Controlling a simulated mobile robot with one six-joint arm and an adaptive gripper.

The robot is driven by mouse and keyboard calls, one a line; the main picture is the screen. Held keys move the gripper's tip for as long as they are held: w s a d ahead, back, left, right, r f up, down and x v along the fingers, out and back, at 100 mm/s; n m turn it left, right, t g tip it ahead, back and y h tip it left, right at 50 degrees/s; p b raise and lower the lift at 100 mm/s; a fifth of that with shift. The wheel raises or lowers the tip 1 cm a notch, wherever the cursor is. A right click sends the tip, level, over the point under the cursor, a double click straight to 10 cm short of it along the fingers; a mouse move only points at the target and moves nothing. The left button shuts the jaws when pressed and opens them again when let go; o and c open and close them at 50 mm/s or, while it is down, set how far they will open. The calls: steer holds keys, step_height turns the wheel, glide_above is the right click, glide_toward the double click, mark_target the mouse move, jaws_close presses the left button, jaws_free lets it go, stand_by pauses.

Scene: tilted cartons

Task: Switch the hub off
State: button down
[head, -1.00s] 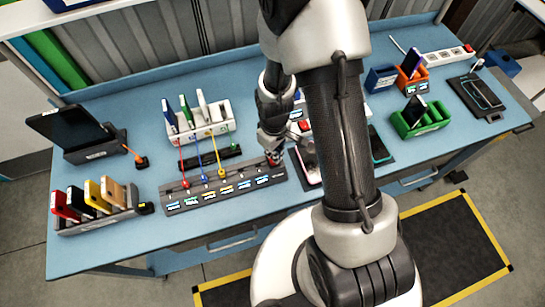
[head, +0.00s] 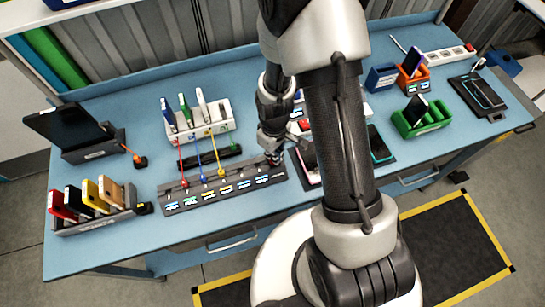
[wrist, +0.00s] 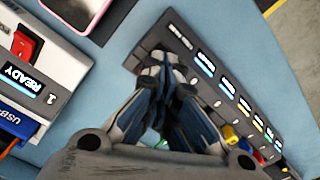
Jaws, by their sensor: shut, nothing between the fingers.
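The dark strip (head: 222,190), which looks like the hub, lies at the front middle of the blue bench. It has a row of small lit labels, and red, blue and yellow leads run to its left part. It also shows in the wrist view (wrist: 214,75), slanting down to the right. My gripper (wrist: 160,60) is shut and empty, with its fingertips over the strip's end. In the head view my gripper (head: 273,160) is at the strip's right end. The fingers hide that end's surface; I cannot tell whether they touch it or how any switch there stands.
A white unit (wrist: 50,50) with a red switch and a "READY" display stands beside my gripper. A pink-edged phone (wrist: 80,10) lies close by. A white card holder (head: 205,125) stands behind the strip. A white power strip (head: 445,54) is at the back right.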

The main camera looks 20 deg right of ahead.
steer(key=shift+f+b, duration=0.55)
steer(key=shift+f, duration=0.1)
stand_by(0.3)
steer(key=shift+r+p, duration=2.5)
steer(key=shift+r, duration=1)
